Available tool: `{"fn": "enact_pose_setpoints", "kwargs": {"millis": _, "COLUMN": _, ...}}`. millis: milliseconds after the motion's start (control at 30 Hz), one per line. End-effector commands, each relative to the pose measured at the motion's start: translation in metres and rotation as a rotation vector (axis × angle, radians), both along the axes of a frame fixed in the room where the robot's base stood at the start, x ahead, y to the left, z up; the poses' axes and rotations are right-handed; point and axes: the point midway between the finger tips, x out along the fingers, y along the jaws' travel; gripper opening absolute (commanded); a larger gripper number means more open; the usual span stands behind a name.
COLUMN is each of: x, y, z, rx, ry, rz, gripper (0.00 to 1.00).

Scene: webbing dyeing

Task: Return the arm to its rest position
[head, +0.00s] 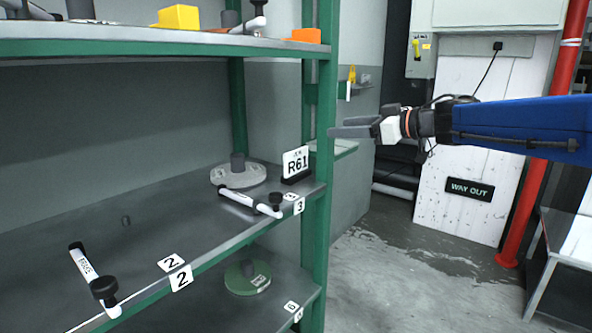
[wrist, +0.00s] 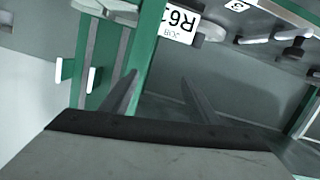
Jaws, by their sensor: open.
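My gripper (head: 352,127) is at the end of my blue-sleeved arm, which reaches in from the right in the head view. It points left toward the green front post (head: 322,130) of the shelf rack and looks empty. In the wrist view its two fingers (wrist: 162,95) stand apart with nothing between them. The R61 card (head: 296,162) stands on the middle shelf, just left of the post, and shows upside down in the wrist view (wrist: 180,22). I cannot tell whether the fingertips are clear of the post.
The middle shelf (head: 150,220) holds a grey disc (head: 238,175), a white-and-black handled tool (head: 248,202) and another (head: 93,278). A green disc (head: 247,277) lies below. A red pipe (head: 545,150) and a metal table (head: 565,245) stand right. Open floor (head: 430,285) lies between.

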Motion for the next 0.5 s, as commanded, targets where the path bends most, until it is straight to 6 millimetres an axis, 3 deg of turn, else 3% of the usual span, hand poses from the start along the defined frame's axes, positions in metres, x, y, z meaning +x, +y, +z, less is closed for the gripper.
{"fn": "enact_pose_setpoints", "kwargs": {"millis": 167, "x": 0.001, "y": -0.026, "z": 0.019, "rx": 0.036, "ry": -0.1, "rz": -0.183, "gripper": 0.55}}
{"fn": "enact_pose_setpoints", "kwargs": {"millis": 267, "x": -0.002, "y": -0.055, "z": 0.025, "rx": 0.052, "ry": -0.146, "rz": -0.341, "gripper": 0.55}}
{"fn": "enact_pose_setpoints", "kwargs": {"millis": 400, "x": -0.017, "y": -0.103, "z": 0.016, "rx": 0.05, "ry": -0.153, "rz": -0.573, "gripper": 0.55}}
{"fn": "enact_pose_setpoints", "kwargs": {"millis": 500, "x": -0.035, "y": -0.138, "z": -0.005, "rx": 0.031, "ry": -0.113, "rz": -0.727, "gripper": 0.55}}
